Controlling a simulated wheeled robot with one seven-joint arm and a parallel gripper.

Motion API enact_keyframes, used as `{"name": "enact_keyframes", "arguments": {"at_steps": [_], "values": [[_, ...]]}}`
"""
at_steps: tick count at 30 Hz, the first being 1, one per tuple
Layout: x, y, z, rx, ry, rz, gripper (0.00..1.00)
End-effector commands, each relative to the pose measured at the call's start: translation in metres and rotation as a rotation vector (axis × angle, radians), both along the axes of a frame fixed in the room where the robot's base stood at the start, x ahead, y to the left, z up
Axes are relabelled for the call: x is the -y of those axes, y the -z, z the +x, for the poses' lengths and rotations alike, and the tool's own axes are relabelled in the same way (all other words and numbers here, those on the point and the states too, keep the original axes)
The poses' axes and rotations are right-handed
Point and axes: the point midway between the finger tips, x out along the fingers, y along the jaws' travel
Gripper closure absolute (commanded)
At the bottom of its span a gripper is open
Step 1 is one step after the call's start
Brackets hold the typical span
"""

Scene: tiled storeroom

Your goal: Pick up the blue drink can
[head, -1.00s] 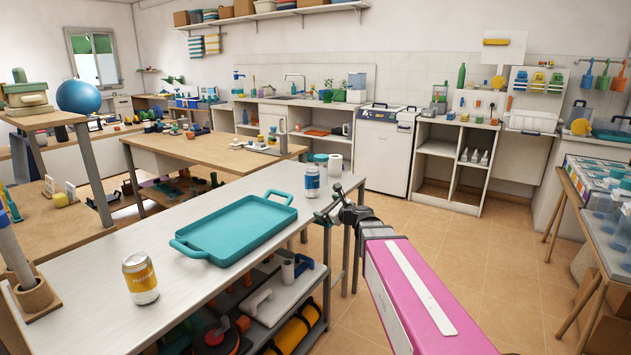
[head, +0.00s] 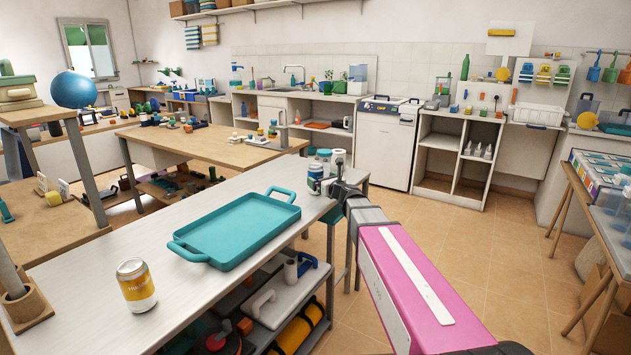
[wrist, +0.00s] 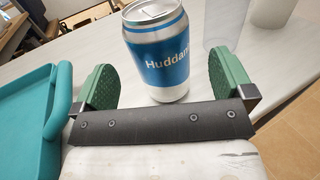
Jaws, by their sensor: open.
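The blue drink can (wrist: 158,55), white and blue with a silver top, stands upright on the metal table. In the wrist view it is between the two green fingers of my gripper (wrist: 160,82), which is open with a gap visible on each side of the can. In the head view the can (head: 315,176) shows beside my arm near the table's far right end, partly hidden by my gripper. My gripper (head: 330,188) is small and partly hidden behind my arm there.
A teal tray (head: 178,246) lies on the table left of the gripper; its edge is close in the wrist view (wrist: 62,85). A yellow and white can (head: 137,286) stands at the front left. A clear cup (wrist: 224,25) and a pale cylinder (wrist: 272,12) stand behind the can.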

Motion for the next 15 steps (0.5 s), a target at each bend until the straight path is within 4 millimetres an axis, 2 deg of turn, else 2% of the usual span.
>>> {"name": "enact_keyframes", "arguments": {"at_steps": [9, 15], "values": [[-0.021, 0.002, 0.037, 0.001, -0.001, -0.001, 0.01], [-0.026, 0.002, 0.042, 0.0, 0.0, -0.001, 0.01]]}}
